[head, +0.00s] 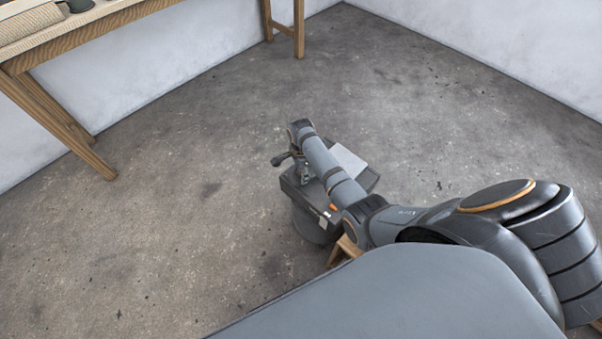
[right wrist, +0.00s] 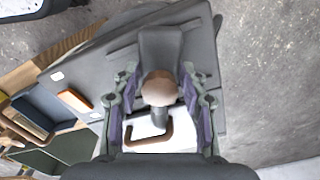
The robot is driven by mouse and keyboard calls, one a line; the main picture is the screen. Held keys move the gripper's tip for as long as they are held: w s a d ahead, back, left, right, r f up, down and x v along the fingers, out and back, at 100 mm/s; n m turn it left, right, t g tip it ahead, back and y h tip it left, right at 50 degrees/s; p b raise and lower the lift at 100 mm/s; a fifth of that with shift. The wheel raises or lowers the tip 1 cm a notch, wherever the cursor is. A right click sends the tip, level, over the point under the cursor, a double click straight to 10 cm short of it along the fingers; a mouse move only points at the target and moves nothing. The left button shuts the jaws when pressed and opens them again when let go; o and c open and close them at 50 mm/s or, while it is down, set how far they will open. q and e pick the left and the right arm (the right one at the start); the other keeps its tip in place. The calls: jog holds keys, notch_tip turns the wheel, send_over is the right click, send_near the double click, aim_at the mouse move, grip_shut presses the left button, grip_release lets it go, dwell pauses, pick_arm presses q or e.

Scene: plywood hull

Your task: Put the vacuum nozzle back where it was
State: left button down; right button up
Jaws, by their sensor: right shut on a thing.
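The vacuum (head: 318,222) stands on the floor, a dark box-shaped top over a round drum, partly hidden behind my right arm. My right gripper (head: 301,168) is low over its far left side. In the right wrist view the two fingers with purple pads (right wrist: 160,98) stand on either side of a dark grey piece with a round brownish end (right wrist: 160,86), which I take for the vacuum nozzle. The gripper is shut on it. I cannot tell whether the nozzle touches the vacuum. My left gripper is out of view.
A wooden workbench (head: 75,45) stands at the upper left, against the white wall. Wooden legs (head: 299,30) show at the top. A small wooden piece (head: 343,249) is beside the vacuum. The concrete floor (head: 180,220) to the left is clear.

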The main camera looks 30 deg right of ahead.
jog(key=shift+f, duration=0.1)
jog(key=o, duration=1.1)
notch_tip(320, 180, up, 11)
jog(key=p, duration=0.2)
jog(key=shift+p, duration=0.35)
jog(key=shift+r, duration=0.7)
jog(key=shift+f, duration=0.1)
